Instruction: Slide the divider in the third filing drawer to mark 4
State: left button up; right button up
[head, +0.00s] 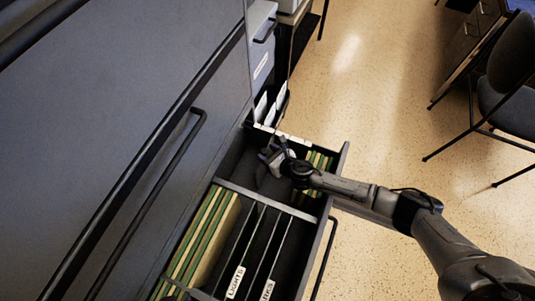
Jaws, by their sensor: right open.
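The open filing drawer (323,225) extends to the right from the dark cabinet. A light metal bar (258,196) crosses the drawer. Upright dark plates with white labels (235,282) stand in the near part; I cannot tell for sure which piece is the divider. Pale tabs or marks (283,133) run along the far edge, too small to read. My right gripper (270,158) is open inside the far compartment, beyond the bar. I cannot tell whether it touches anything there. My left gripper is not seen.
Green and tan folders (208,240) fill the drawer's near left part, and more folders (317,162) stand at its far right. Cabinet handles (160,190) run along the left. A chair (510,85) stands at the upper right. The floor (390,110) between is clear.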

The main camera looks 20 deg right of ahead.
jog(key=shift+w+a, duration=0.1)
jog(key=shift+w, duration=0.1)
grip_shut()
dwell(0.5)
